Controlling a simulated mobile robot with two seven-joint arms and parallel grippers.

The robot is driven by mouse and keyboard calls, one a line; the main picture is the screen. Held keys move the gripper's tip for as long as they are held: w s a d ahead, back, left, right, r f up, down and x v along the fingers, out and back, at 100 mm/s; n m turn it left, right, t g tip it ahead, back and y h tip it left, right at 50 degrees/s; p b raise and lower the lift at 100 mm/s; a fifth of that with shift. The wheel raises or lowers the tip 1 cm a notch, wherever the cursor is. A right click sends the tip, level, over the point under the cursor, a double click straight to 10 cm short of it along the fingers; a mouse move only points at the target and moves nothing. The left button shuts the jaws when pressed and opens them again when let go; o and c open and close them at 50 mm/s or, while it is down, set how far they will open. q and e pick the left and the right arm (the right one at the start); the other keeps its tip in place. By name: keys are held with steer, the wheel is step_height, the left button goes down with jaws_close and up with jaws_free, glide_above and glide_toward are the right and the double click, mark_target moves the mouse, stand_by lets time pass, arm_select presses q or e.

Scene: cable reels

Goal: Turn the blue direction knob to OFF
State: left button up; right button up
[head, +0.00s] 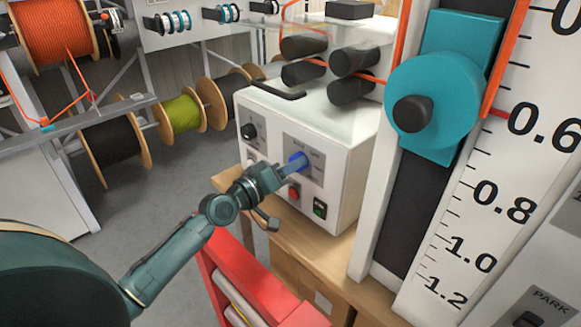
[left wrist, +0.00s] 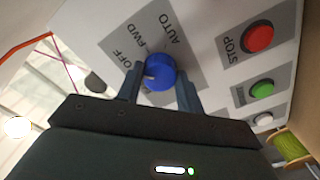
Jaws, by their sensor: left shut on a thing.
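The blue direction knob (head: 297,160) is on the front of a white machine box (head: 345,165). In the left wrist view the blue knob (left wrist: 160,70) sits on a grey plate with the labels OFF, FWD and AUTO. A pale pointer mark shows on the knob's left side, on the side of the OFF label; its exact alignment is hard to tell. My left gripper (head: 290,167) reaches the knob from the front, and its two fingers (left wrist: 159,88) are shut on the knob's sides. My right gripper is not in view.
A red STOP button (left wrist: 258,38) and a green button (left wrist: 262,90) are beside the knob plate. A black knob (head: 249,131) is on the box's left part. A red frame (head: 255,285) stands below my arm. A teal slider (head: 432,95) with a scale is at right.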

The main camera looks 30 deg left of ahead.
arm_select(q)
steer(key=o, duration=1)
steer(key=shift+s, duration=0.1)
steer(key=shift+b+v, duration=1.8)
steer(key=shift+v, duration=4.75)
steer(key=shift+a, duration=0.1)
